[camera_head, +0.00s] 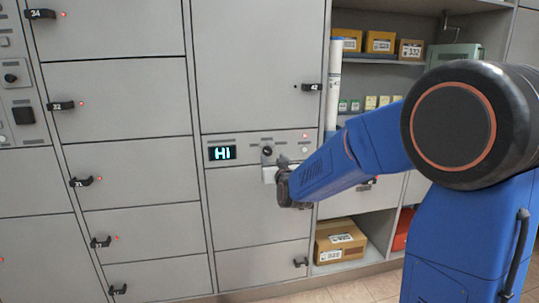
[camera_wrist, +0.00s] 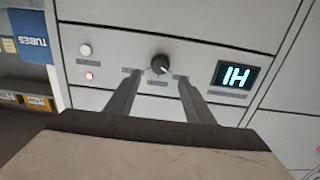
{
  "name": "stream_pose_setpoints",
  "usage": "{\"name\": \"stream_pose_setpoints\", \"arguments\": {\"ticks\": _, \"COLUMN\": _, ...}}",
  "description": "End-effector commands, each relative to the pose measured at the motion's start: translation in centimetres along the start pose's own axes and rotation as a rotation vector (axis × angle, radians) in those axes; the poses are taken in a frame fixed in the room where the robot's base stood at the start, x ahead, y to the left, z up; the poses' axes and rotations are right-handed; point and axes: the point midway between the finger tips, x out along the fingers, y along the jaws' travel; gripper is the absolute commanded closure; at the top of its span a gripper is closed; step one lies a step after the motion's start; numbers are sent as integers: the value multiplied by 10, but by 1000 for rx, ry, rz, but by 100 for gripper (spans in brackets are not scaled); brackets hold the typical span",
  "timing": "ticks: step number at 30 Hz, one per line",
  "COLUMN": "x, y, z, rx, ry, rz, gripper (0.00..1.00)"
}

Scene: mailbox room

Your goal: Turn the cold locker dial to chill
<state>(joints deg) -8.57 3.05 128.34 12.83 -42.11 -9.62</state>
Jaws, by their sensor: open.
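The cold locker dial (camera_head: 267,151) is a small dark round knob with a pale pointer mark, on a grey control panel. It also shows in the wrist view (camera_wrist: 160,64), where the panel appears upside down. A black display (camera_head: 222,153) beside it glows with cyan letters that read "HI" in the head view. My gripper (camera_wrist: 157,78) is open, its two fingers pointing at the panel with a tip to either side of the dial and slightly below it in that picture. Whether the fingers touch the panel is unclear. Small labels around the dial are too small to read.
Grey locker doors with black handles (camera_head: 85,181) surround the panel. A white button (camera_wrist: 86,50) and a red light (camera_wrist: 89,76) sit on the same panel.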

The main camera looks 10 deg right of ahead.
Motion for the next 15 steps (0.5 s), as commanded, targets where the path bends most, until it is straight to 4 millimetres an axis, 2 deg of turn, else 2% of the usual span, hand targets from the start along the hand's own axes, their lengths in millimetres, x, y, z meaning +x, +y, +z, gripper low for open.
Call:
{"name": "stream_pose_setpoints", "arguments": {"ticks": 6, "x": 37, "y": 0, "z": 0, "rx": 1, "ry": 0, "rz": 0, "gripper": 52}}
{"name": "stream_pose_setpoints", "arguments": {"ticks": 15, "x": 64, "y": 0, "z": 0, "rx": 1, "ry": -1, "rz": 0, "gripper": 52}}
